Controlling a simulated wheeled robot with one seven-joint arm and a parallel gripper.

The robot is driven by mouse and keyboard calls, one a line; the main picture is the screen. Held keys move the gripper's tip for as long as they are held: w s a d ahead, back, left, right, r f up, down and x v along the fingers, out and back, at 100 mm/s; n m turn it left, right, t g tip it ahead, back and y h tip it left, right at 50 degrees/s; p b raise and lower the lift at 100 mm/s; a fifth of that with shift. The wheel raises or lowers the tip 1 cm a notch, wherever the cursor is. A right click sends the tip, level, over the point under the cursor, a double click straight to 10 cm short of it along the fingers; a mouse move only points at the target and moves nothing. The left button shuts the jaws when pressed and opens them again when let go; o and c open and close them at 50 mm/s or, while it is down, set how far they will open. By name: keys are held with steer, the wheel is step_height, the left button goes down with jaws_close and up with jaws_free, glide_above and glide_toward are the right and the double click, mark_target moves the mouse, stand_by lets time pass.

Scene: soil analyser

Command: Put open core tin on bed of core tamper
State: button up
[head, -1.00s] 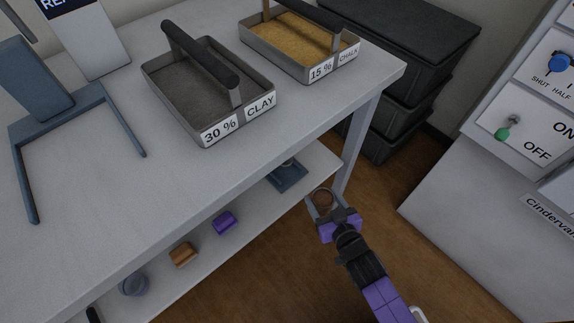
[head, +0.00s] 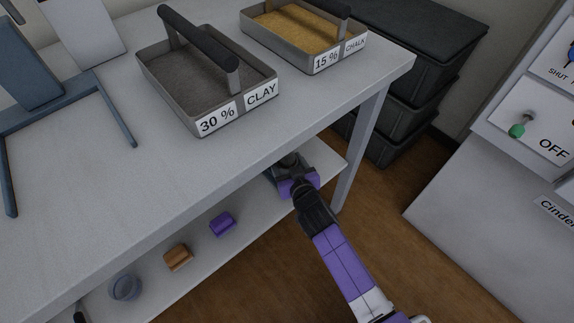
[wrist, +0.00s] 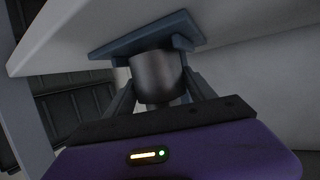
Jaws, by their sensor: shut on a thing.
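The open core tin (wrist: 155,77) is a dull grey metal cylinder, held between the two fingers of my gripper (wrist: 158,90) in the wrist view. In the head view my gripper (head: 292,170) reaches in over the lower shelf and hides the tin. The core tamper's blue-grey bed (wrist: 112,47) shows just beyond the tin in the wrist view, and the tin overlaps it there. I cannot tell whether tin and bed touch. In the head view a small part of the tamper (head: 272,177) shows beside my gripper; the rest is hidden by gripper and tabletop.
The lower shelf (head: 205,248) also holds a purple block (head: 222,223), a brown block (head: 178,257) and a grey round piece (head: 125,287). The tabletop (head: 150,190) overhangs it closely. A table leg (head: 358,150) stands right of my gripper.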

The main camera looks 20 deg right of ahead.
steer(key=shift+f, duration=0.3)
steer(key=shift+f+b, duration=0.15)
steer(key=shift+b, duration=0.15)
steer(key=o, duration=1.5)
steer(key=shift+s+r+p, duration=0.1)
steer(key=shift+r+p, duration=0.15)
steer(key=shift+p, duration=0.05)
steer(key=p+v, duration=0.2)
steer(key=v, duration=0.9)
steer(key=shift+s+a+r, duration=0.1)
steer(key=shift+s, duration=0.3)
